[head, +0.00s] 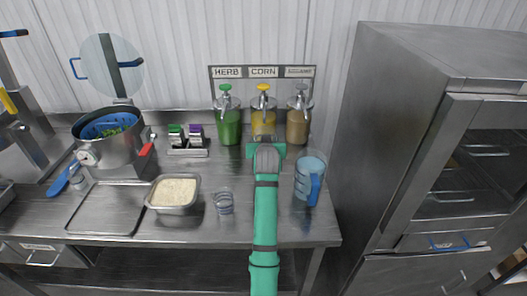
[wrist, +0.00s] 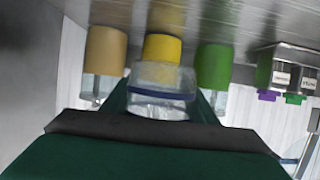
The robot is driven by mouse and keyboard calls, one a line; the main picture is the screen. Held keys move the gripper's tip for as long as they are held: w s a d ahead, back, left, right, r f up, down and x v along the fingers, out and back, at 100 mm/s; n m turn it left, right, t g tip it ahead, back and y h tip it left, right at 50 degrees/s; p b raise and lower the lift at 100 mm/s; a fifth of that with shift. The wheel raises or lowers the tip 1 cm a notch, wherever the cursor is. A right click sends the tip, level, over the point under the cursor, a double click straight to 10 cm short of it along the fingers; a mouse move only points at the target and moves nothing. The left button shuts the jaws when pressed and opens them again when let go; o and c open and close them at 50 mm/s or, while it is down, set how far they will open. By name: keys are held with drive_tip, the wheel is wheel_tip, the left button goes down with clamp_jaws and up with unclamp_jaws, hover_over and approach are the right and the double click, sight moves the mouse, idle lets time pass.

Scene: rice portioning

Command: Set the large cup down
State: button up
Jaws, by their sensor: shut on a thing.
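My gripper (head: 266,150) reaches over the counter to the front of the yellow corn dispenser (head: 263,122). In the wrist view, which is upside down, my gripper (wrist: 161,98) is shut on a clear cup with a blue band, the large cup (wrist: 160,74). The cup is between the fingers, in front of the yellow dispenser (wrist: 162,48). In the head view my arm and gripper hide nearly all of the cup. I cannot tell whether its base touches the counter.
Green (head: 228,125) and brown (head: 298,126) dispensers flank the yellow one. A blue-handled jug (head: 305,180) stands right of my arm. A small clear cup (head: 223,203) and a rice pan (head: 173,194) are to the left. Bare counter (head: 240,172) lies left of my arm.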

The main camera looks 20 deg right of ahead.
drive_tip(key=w+f, duration=0.2)
drive_tip(key=w+d+f, duration=0.1)
drive_tip(key=w+f, duration=0.3)
drive_tip(key=shift+w+d+f, duration=0.3)
drive_tip(key=shift+f, duration=0.05)
wheel_tip(320, 180, down, 3)
drive_tip(key=shift+w+r, duration=0.1)
drive_tip(key=shift+w+f, duration=0.15)
drive_tip(key=shift+f, duration=0.05)
